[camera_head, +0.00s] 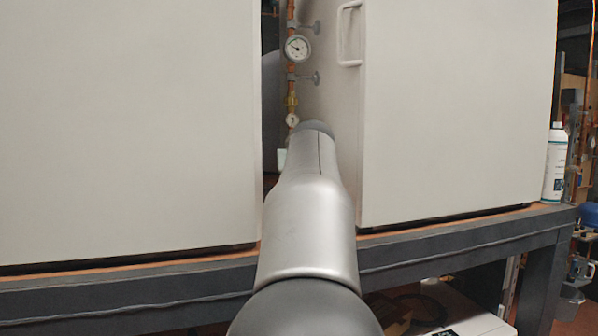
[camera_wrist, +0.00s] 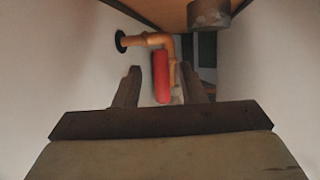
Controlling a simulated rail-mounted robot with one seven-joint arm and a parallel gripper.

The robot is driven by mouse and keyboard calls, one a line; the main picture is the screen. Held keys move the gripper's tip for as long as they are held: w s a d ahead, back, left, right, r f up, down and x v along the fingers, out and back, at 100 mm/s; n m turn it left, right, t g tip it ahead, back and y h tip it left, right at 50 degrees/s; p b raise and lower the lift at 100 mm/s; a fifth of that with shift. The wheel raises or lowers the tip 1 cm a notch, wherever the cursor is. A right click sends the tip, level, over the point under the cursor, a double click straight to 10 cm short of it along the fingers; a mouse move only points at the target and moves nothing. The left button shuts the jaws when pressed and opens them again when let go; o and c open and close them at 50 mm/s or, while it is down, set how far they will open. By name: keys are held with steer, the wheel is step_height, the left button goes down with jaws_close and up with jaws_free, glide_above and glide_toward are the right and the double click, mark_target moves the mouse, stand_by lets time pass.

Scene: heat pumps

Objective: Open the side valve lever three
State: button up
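A red lever handle (camera_wrist: 161,77) hangs roughly upright in the wrist view, beside a copper pipe elbow (camera_wrist: 158,39) that comes out of the pale wall on the left. My gripper (camera_wrist: 160,84) is open, with one dark finger on each side of the red handle in the picture. Gaps show between the handle and both fingers. I cannot tell how far the handle reaches in between the fingers. Nothing is held. In the head view my arm reaches into the gap between two white cabinets and hides the lever and the gripper.
Pale walls stand close on both sides in the wrist view, with a grey cylinder (camera_wrist: 208,13) at the upper right. In the head view, a copper pipe with a round gauge (camera_head: 298,48) runs down the narrow gap. The right cabinet (camera_head: 450,110) has a handle (camera_head: 348,35).

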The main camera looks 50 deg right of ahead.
steer(key=b+v, duration=0.1)
steer(key=v, duration=1.6)
steer(key=shift+s+a+r, duration=0.1)
steer(key=shift+s+a, duration=0.05)
steer(key=c, duration=0.3)
steer(key=shift+c, duration=0.2)
